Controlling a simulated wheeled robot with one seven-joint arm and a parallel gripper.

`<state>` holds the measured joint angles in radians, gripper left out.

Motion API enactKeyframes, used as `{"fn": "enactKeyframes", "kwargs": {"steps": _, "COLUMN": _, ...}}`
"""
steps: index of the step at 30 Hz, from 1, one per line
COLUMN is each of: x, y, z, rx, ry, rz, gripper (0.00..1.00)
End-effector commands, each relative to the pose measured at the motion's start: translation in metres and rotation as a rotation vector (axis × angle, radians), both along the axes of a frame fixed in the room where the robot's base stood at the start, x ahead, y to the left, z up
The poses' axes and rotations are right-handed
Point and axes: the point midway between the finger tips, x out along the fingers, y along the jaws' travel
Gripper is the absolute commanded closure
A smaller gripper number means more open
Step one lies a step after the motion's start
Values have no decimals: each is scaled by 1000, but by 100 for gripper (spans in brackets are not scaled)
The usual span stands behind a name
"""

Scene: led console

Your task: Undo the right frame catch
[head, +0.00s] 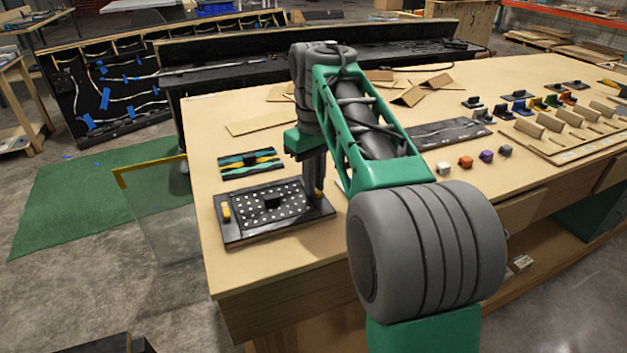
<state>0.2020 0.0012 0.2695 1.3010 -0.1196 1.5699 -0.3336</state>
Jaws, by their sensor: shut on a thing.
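The console (277,232) is a low black box near the table's left front corner. Its dark panel (245,204) carries rows of white dots and a small black block (273,202) in the middle. A yellow left catch (226,211) sits at the panel's left edge. My gripper (316,192) points down at the console's right edge and is shut on the right frame catch, which its fingers mostly hide. I cannot tell how far the catch is turned.
A striped green, yellow and black panel (250,160) lies behind the console. Several coloured cubes (465,162) and a dark strip (450,133) lie to the right. A clear yellow-edged sheet (160,215) stands beyond the table's left edge. The table front left of my arm is clear.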

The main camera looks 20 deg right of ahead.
Motion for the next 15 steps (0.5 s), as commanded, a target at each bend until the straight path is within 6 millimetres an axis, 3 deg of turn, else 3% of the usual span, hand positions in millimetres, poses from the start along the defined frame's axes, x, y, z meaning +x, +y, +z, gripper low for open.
{"fn": "enactKeyframes", "kwargs": {"steps": 15, "x": 0, "y": -2, "z": 0, "rx": 0, "ry": 1, "rz": -250, "gripper": 100}}
